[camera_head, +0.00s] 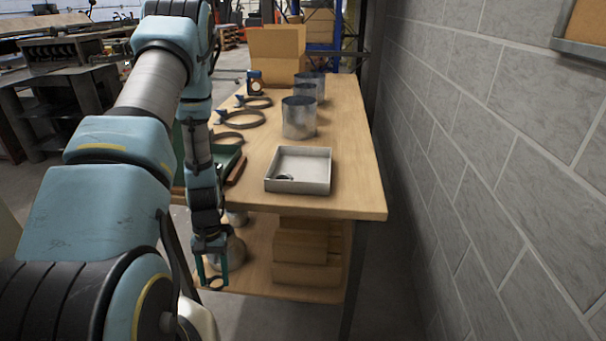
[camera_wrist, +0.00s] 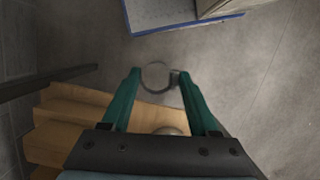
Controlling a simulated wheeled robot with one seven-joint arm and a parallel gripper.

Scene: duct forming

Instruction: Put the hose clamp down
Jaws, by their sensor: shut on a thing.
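My gripper (camera_head: 213,281) hangs low at the near left end of the table, about level with the lower shelf. In the wrist view its green fingers (camera_wrist: 159,73) are shut on a thin ring-shaped hose clamp (camera_wrist: 157,62), held at its sides between the fingertips. The clamp also shows small and dark at the fingertips in the head view (camera_head: 216,286). Floor shows through and beyond the ring in the wrist view. A white tray (camera_head: 298,187) on the tabletop's near end has a small ring-like item (camera_head: 285,177) inside it.
The wooden table (camera_head: 345,175) carries several dark bands (camera_head: 240,119), metal cylinders (camera_head: 299,120), a green tray (camera_head: 228,155) and an open cardboard box (camera_head: 277,58). Boxes (camera_head: 305,258) fill part of the lower shelf. A block wall (camera_head: 490,150) stands at right. Tabletop right of the tray is clear.

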